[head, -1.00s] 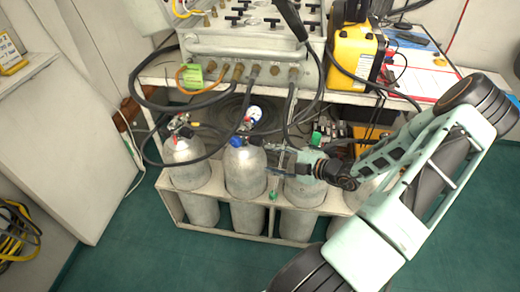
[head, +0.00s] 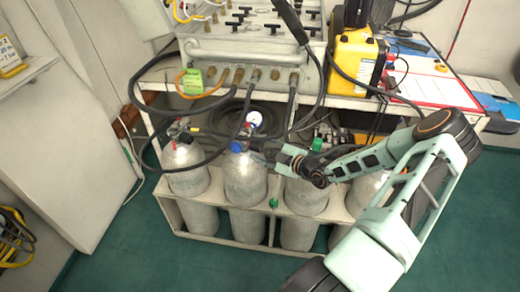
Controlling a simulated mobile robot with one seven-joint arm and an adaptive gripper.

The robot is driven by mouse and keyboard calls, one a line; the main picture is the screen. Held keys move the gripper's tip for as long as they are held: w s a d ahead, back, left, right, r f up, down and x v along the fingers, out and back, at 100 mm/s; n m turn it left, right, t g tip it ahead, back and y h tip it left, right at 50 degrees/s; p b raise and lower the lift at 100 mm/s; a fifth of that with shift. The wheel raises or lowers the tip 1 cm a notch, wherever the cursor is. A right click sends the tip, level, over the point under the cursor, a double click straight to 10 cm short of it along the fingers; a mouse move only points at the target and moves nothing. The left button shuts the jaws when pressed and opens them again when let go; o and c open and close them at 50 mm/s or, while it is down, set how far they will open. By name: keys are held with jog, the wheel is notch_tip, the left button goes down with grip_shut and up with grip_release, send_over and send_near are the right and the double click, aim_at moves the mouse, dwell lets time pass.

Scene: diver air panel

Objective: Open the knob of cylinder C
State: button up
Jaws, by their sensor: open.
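Several grey gas cylinders stand in a white rack. The third cylinder (head: 306,197) stands below my gripper (head: 272,156), and a fourth (head: 367,192) is partly behind my arm. I see no letters on them, so I cannot tell for sure which is cylinder C. A green knob (head: 318,145) shows just behind my gripper's wrist. My gripper is open and points left, between the blue-knob cylinder's top and the third cylinder's top. Its fingers are small and dark here, and contact cannot be told.
Black hoses run from the air panel (head: 250,50) down to the cylinder tops, close to my gripper. A round gauge (head: 254,119) sits behind the blue knob. A yellow case (head: 355,60) stands on the bench. The white rack (head: 225,238) edges the green floor.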

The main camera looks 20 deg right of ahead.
jog(key=shift+w, duration=0.2)
jog(key=shift+c, duration=0.2)
jog(key=c, duration=1.1)
